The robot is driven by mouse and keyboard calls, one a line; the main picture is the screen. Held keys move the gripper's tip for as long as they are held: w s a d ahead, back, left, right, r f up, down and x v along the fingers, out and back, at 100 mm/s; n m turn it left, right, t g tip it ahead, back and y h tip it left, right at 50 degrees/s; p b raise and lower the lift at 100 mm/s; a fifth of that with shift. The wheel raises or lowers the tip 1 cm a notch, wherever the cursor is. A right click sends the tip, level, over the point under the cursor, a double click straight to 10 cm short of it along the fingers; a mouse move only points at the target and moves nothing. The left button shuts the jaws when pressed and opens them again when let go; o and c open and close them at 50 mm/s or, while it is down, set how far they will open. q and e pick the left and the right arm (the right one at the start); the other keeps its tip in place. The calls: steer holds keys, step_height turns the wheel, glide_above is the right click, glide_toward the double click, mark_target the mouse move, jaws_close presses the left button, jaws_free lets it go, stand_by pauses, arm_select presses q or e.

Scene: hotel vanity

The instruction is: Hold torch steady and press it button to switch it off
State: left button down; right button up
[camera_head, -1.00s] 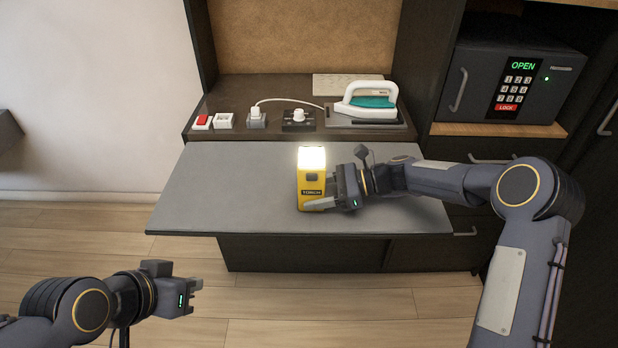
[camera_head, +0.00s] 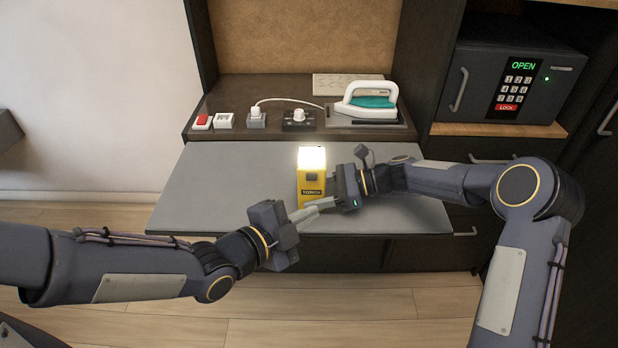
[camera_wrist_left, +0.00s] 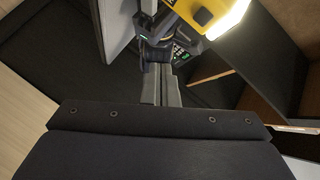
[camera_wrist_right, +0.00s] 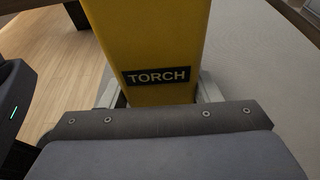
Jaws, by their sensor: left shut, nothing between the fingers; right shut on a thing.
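The yellow torch (camera_head: 312,186) stands upright on the grey tabletop, its top lamp glowing bright. A small dark button (camera_head: 311,177) shows on its front above the TORCH label. My right gripper (camera_head: 326,199) is shut on the torch's lower body from the right. The right wrist view shows the torch (camera_wrist_right: 150,35) between its fingers. My left gripper (camera_head: 308,210) is shut and empty, low in front of the torch. The left wrist view shows its closed fingertips (camera_wrist_left: 158,70) below the torch (camera_wrist_left: 190,10). Whether they touch the torch cannot be told.
A raised shelf behind holds an iron (camera_head: 368,102), a red switch (camera_head: 202,121), a plug (camera_head: 256,119) and a knob (camera_head: 298,117). A safe (camera_head: 513,80) stands at the right. The left part of the tabletop (camera_head: 215,185) is clear.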

arm_select(q)
glide_toward(321, 179)
steer(key=shift+s+d+x, duration=0.15)
steer(key=shift+x, duration=0.95)
steer(key=shift+s+d+x, duration=0.1)
steer(key=shift+s+x, duration=0.05)
steer(key=shift+x, duration=1)
steer(key=shift+f, duration=0.15)
steer(key=shift+w, duration=0.35)
steer(key=shift+w, duration=0.2)
stand_by(0.4)
steer(key=shift+s, duration=0.65)
steer(key=shift+s, duration=3)
